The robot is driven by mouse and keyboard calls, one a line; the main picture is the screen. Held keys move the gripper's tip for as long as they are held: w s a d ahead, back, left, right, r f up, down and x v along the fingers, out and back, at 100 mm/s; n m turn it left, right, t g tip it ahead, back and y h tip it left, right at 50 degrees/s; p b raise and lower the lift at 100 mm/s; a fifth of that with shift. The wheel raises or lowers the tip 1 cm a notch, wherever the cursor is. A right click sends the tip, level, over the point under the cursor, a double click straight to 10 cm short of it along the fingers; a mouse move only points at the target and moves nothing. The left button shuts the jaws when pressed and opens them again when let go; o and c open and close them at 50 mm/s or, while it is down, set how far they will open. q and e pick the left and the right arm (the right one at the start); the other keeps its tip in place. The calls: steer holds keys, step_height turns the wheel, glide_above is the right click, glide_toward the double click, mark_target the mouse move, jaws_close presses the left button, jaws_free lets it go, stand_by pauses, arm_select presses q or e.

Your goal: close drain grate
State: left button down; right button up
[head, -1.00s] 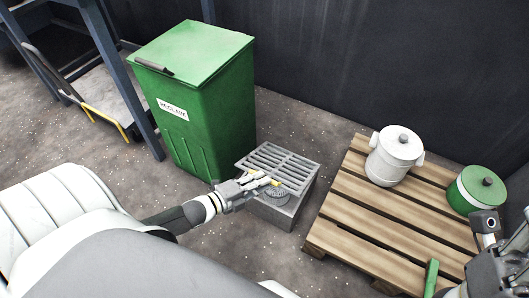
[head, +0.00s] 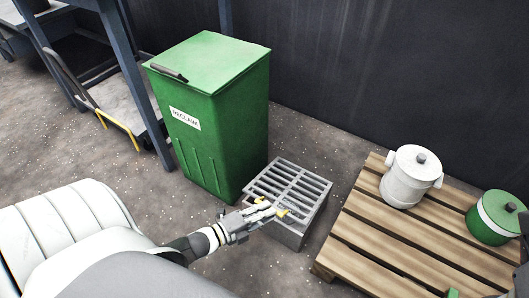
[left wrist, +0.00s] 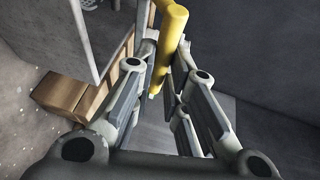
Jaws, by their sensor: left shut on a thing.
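The grey slotted drain grate (head: 289,184) lies over the grey box-shaped drain (head: 291,236) on the floor. It looks nearly level; my gripper hides part of its near edge, so I cannot tell whether it is flush. My left gripper (head: 268,212) is at the near edge, shut on the yellow grate handle (head: 283,213). In the left wrist view the yellow handle (left wrist: 170,45) stands between the fingers.
A green RECLAIM bin (head: 215,125) stands just behind and left of the drain. A wooden pallet (head: 375,235) with a white canister (head: 408,180) and a green one (head: 490,220) is on the right. A cart (head: 120,105) stands at far left. A dark wall is behind.

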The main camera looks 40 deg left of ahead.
arm_select(q)
steer(key=c, duration=1.5)
jaws_free()
steer(key=shift+w, duration=0.1)
steer(key=shift+o, duration=0.2)
steer(key=v, duration=1.2)
